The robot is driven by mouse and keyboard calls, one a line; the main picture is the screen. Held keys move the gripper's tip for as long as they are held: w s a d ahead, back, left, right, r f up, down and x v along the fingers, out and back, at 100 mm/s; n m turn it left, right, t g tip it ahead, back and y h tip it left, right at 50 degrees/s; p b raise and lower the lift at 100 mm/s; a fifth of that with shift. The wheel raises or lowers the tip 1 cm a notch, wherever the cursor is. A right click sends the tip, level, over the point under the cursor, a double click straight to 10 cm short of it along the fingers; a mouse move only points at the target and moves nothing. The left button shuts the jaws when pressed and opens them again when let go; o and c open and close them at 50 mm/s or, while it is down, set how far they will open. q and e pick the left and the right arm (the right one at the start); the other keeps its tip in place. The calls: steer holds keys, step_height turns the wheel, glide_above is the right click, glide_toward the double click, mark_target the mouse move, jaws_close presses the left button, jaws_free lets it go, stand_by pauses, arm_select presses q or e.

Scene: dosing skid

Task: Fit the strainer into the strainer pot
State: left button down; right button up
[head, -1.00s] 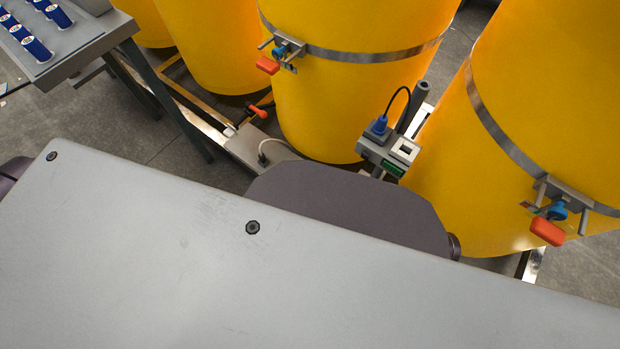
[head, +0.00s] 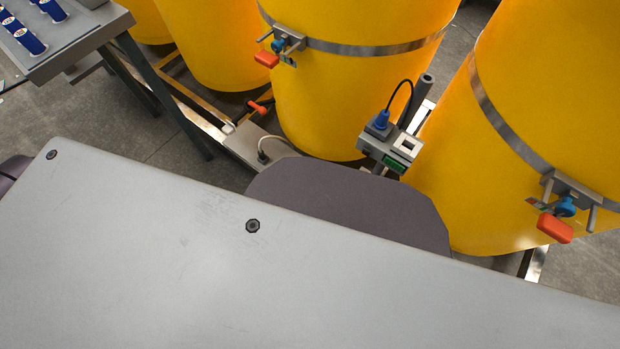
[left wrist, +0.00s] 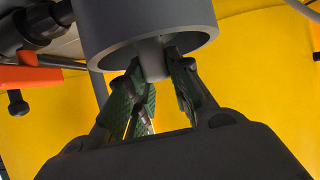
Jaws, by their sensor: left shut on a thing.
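In the left wrist view, my left gripper (left wrist: 154,68) is shut on a short grey stem, which I take to be the lower end of the strainer (left wrist: 152,56). The stem points down and runs up into the middle of a wide dark grey round body, which looks like the strainer pot (left wrist: 112,34), open underneath. A ring of space shows around the stem. How deep the strainer sits, and whether it touches the pot inside, is hidden. Neither gripper, nor the strainer or pot, can be made out in the head view. My right gripper is out of view.
Large yellow drums (head: 340,90) with steel bands and red-handled clamps (head: 555,228) fill the back. A grey device with a blue plug (head: 390,143) stands between two drums. A bench with blue items (head: 75,45) is at upper left. An orange part (left wrist: 45,72) is left of the pot.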

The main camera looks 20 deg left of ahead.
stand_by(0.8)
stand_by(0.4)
arm_select(q)
steer(key=shift+p, duration=0.35)
steer(key=shift+p, duration=0.3)
stand_by(0.7)
steer(key=shift+f+b, duration=0.95)
steer(key=shift+f, duration=0.35)
stand_by(0.8)
steer(key=shift+r+p, duration=1)
steer(key=shift+p, duration=0.05)
steer(key=shift+p, duration=0.35)
stand_by(2.0)
